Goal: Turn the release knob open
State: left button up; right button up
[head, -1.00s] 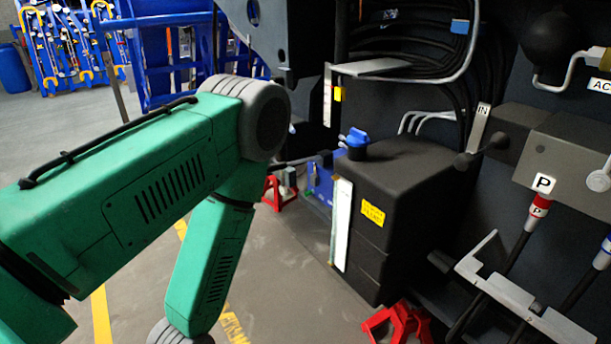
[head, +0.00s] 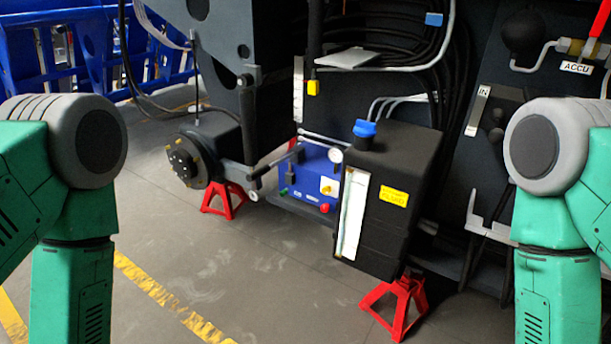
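A blue box-shaped unit (head: 307,178) with a round white gauge (head: 335,155) stands low under the chassis, near the middle of the head view. Its front carries a small red knob (head: 325,208), a yellow fitting (head: 327,188) and a small green part (head: 283,192). I cannot tell which of these is the release knob, or whether it is open. A dark lever lies at the unit's top left. Both my green arms show at the sides, bent downward. Both grippers are below the picture, out of sight.
A black tank (head: 392,195) with a blue cap (head: 364,130) stands right of the blue unit and partly overlaps it. Red stands (head: 397,302) and (head: 228,202) support the area. A black wheel hub (head: 190,160) is at left. The floor in front is clear.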

aim_at(325, 207)
jog(key=i+l+z, duration=0.2)
jog(key=i+z, duration=0.65)
jog(key=i, duration=0.2)
